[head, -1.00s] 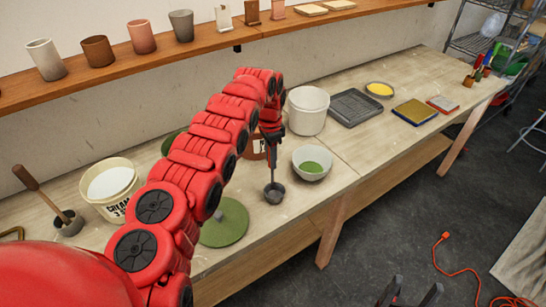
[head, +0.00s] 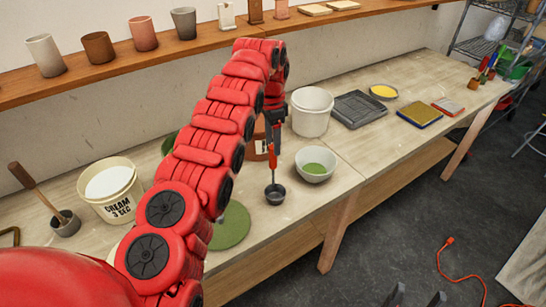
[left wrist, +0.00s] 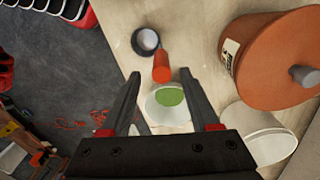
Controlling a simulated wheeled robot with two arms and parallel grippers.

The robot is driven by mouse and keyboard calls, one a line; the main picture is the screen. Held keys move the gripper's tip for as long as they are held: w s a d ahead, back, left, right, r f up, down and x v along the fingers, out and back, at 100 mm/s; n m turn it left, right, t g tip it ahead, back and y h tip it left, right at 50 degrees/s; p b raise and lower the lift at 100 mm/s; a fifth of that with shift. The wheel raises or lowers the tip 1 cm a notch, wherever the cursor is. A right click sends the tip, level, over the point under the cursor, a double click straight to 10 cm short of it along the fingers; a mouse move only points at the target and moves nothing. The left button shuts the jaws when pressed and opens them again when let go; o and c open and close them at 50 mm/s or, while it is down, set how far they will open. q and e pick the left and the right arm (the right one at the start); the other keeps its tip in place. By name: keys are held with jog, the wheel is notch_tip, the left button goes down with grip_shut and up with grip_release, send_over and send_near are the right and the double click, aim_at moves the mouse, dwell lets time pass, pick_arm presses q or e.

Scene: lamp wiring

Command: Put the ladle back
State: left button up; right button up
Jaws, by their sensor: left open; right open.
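The ladle stands upright on the table, with a dark cup (head: 275,195) at the bottom and a red grip (head: 273,150) on top. In the left wrist view its cup (left wrist: 146,41) and red grip (left wrist: 161,68) show beyond the fingertips. My left gripper (head: 276,122) is above the ladle, pointing down. In the left wrist view its open fingers (left wrist: 159,78) are on either side of the grip's end in the picture; I see no contact. My right gripper (head: 418,297) is open and empty at the bottom edge, away from the table.
A bowl of green glaze (head: 315,165) stands just right of the ladle. A lidded brown bucket (left wrist: 270,65) and a white bucket (head: 311,112) are behind. A green disc (head: 233,225) lies to the left. A cream bucket (head: 118,205) stands farther left.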

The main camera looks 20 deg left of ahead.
pick_arm(q)
notch_tip(320, 180, up, 5)
jog(key=p, duration=0.4)
jog(key=shift+w+a, duration=0.1)
jog(key=shift+a, duration=0.05)
jog(key=shift+r+p, duration=0.25)
jog(key=shift+p, duration=0.25)
jog(key=shift+f, duration=0.1)
